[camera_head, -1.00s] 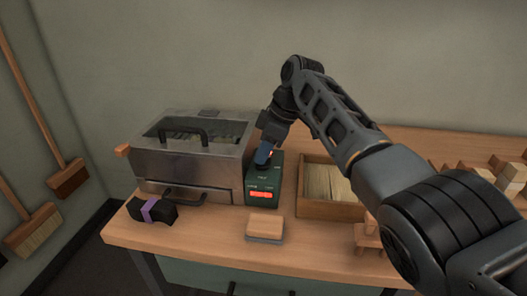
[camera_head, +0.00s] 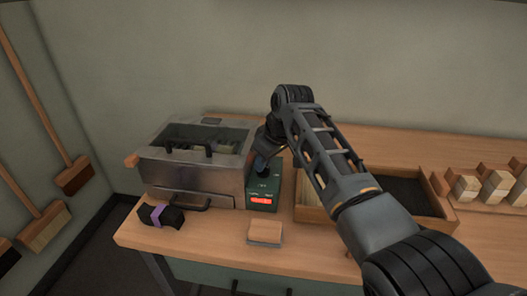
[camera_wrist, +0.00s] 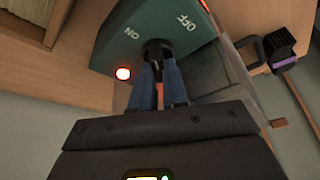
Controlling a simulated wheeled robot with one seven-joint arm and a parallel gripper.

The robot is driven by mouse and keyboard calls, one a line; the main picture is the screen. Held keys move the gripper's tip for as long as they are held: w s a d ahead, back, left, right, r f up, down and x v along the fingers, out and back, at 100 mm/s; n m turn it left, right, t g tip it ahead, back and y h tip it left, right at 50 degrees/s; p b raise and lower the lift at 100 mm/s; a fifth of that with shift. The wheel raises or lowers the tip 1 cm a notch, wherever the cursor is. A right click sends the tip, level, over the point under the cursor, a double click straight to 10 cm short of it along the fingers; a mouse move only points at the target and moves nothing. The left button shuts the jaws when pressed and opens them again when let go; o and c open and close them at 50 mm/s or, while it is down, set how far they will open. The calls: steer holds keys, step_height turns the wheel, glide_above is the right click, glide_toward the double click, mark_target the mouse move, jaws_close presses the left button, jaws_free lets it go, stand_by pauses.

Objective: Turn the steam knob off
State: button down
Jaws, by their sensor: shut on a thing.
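The steam knob (camera_wrist: 157,48) is a dark knob on the top of a green control box (camera_head: 263,193). In the wrist view, the box (camera_wrist: 118,28) carries the white words ON and OFF on either side of the knob. My gripper (camera_wrist: 159,72) has blue fingers closed around the knob. In the head view, my gripper (camera_head: 262,165) is at the top of the box and the knob is hidden. I cannot tell which word the knob points to. A small lamp (camera_wrist: 123,73) beside ON glows red.
A metal steam chest (camera_head: 195,175) with handles stands left of the box. A wooden tray (camera_head: 315,213) is to the right, partly behind my arm. Brush blocks stand in a row (camera_head: 490,185) further right.

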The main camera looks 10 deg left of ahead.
steer(key=m+h+p, duration=0.1)
steer(key=m, duration=0.1)
steer(key=m+t+p, duration=0.1)
steer(key=m+p, duration=0.1)
steer(key=m, duration=0.1)
steer(key=shift+r+m+h, duration=0.1)
steer(key=shift+m+h, duration=0.2)
steer(key=shift+h, duration=0.1)
steer(key=m+h, duration=0.1)
steer(key=m, duration=0.1)
steer(key=m+h, duration=0.1)
steer(key=m, duration=0.2)
steer(key=shift+t, duration=0.3)
steer(key=shift+m, duration=0.4)
steer(key=c, duration=1.1)
jaws_free()
steer(key=shift+c, duration=0.2)
steer(key=v, duration=0.7)
steer(key=shift+s+a+r, duration=0.15)
steer(key=shift+s+r, duration=0.1)
